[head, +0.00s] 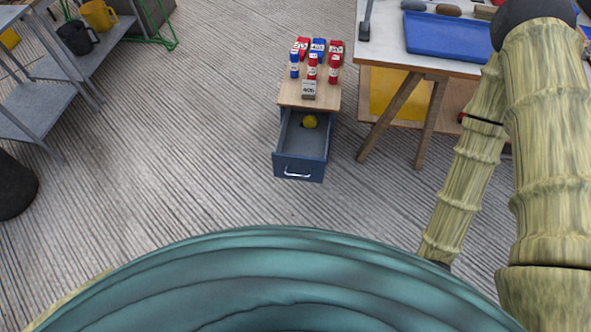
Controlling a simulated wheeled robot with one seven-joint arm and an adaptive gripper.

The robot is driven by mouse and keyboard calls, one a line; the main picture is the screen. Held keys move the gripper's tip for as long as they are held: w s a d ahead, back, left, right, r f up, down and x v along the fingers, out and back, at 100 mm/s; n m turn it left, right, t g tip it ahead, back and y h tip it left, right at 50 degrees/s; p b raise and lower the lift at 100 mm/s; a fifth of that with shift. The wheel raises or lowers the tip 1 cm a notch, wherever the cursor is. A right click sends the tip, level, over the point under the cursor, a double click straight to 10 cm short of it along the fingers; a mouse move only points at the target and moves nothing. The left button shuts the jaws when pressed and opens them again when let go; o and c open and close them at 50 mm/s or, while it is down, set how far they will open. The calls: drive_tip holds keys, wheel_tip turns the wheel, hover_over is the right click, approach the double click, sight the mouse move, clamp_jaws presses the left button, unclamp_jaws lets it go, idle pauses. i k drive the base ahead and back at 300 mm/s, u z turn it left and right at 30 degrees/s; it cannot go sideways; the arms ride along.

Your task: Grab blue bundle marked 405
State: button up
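Several small red and blue bundles with white labels stand close together on a small wooden-topped cabinet (287,97). One blue bundle (294,68) stands at the left side. Another blue bundle (318,45) is at the back middle, between two red ones, partly hidden by a red bundle (312,70) in front. The labels are too small for me to read surely, so I cannot tell which blue one is 405. A grey block (309,89) with a number like 405 or 406 stands at the front. My gripper is not in view; my folded arm shows at the right.
A table with a blue tray (447,37) stands at the right. A shelf (85,62) with mugs is at the left. The floor before the drawer is clear.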

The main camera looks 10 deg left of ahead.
sight(318, 47)
drive_tip(key=k, duration=1.3)
drive_tip(key=u, duration=0.8)
drive_tip(key=i, duration=0.8)
drive_tip(key=u, duration=1.05)
drive_tip(key=i, duration=1.4)
drive_tip(key=z, duration=0.35)
drive_tip(key=i, duration=0.95)
drive_tip(key=z, duration=1.4)
drive_tip(key=i, duration=0.6)
drive_tip(key=z, duration=0.6)
